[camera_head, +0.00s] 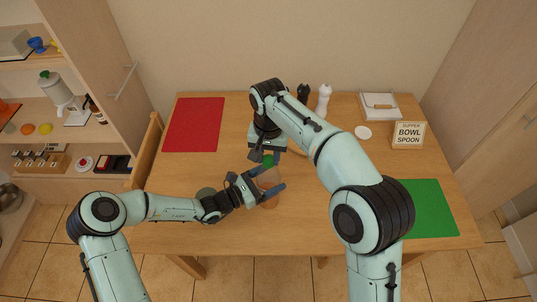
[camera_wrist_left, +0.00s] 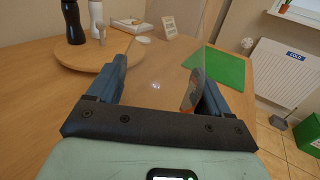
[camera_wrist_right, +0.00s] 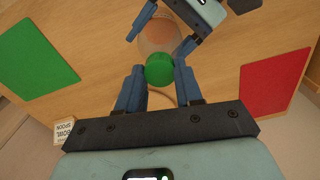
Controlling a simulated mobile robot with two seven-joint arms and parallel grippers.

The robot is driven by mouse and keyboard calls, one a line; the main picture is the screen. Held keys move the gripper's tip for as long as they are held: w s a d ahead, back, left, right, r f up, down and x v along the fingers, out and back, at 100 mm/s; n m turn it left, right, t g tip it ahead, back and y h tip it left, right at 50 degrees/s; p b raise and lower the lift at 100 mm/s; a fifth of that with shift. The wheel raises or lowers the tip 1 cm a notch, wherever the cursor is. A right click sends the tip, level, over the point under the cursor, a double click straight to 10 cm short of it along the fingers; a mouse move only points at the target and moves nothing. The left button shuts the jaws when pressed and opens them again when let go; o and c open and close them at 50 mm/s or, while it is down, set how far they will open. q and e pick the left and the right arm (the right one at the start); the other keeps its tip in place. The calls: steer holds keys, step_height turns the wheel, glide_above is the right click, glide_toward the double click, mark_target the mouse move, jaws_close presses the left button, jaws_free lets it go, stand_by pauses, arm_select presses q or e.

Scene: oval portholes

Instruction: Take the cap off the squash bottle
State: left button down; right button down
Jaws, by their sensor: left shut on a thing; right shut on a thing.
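The squash bottle (camera_head: 269,180) is clear with orange in it and stands over the table's middle. My left gripper (camera_head: 263,190) is shut around its body; in the left wrist view the clear bottle (camera_wrist_left: 155,75) fills the space between the fingers. The green cap (camera_wrist_right: 159,69) is between the fingertips of my right gripper (camera_wrist_right: 160,75), which is shut on it from above. In the head view the cap (camera_head: 268,160) shows just above the bottle, partly hidden by my right gripper. I cannot tell whether cap and bottle still touch.
A round wooden board (camera_wrist_left: 100,55) with a black bottle (camera_wrist_left: 73,22) and a white one (camera_wrist_left: 97,15) lies behind. A red mat (camera_head: 194,125), a green mat (camera_head: 427,208), a sign (camera_head: 408,134) and a white box (camera_head: 381,107) are on the table (camera_head: 320,230). The front is clear.

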steer(key=n, duration=0.7)
steer(key=shift+n, duration=0.3)
steer(key=n, duration=2.1)
steer(key=shift+r, duration=0.25)
steer(key=shift+r, duration=0.95)
